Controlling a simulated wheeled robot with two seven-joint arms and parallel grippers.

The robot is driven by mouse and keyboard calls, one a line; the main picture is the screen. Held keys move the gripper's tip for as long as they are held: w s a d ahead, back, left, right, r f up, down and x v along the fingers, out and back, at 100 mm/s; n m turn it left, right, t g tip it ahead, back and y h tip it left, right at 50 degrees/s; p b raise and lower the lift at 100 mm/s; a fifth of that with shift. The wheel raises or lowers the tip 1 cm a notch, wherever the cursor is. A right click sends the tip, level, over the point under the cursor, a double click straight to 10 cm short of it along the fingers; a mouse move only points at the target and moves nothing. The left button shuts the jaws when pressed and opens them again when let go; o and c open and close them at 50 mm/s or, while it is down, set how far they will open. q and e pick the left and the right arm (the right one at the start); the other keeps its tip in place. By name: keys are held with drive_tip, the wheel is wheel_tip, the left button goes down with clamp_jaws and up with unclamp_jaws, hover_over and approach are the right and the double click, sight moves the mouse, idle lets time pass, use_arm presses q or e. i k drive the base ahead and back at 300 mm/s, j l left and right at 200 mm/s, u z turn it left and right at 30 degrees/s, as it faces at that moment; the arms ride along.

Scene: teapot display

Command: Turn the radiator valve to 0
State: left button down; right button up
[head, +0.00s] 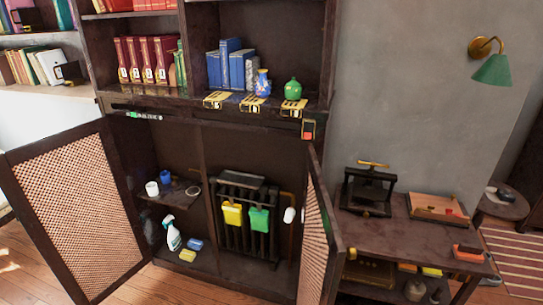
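A dark ribbed radiator (247,246) stands inside the open lower cabinet, right of its middle divider. A white radiator valve (289,215) sits at the radiator's right side, close to the right door. Its markings are too small to read, so its setting cannot be told. A yellow item (232,213) and a green item (259,219) hang on the radiator's front. Neither of my grippers is in view.
The cabinet's left lattice door (75,215) and right lattice door (315,240) stand open. The left compartment holds a spray bottle (173,236), sponges and cups. A dark side table (400,232) with a press (368,190) stands to the right.

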sight(290, 213)
drive_tip(key=i+l+u, duration=0.1)
drive_tip(key=l, duration=0.4)
drive_tip(key=i+l+u, duration=0.1)
drive_tip(key=l, duration=0.9)
drive_tip(key=i+u, duration=0.05)
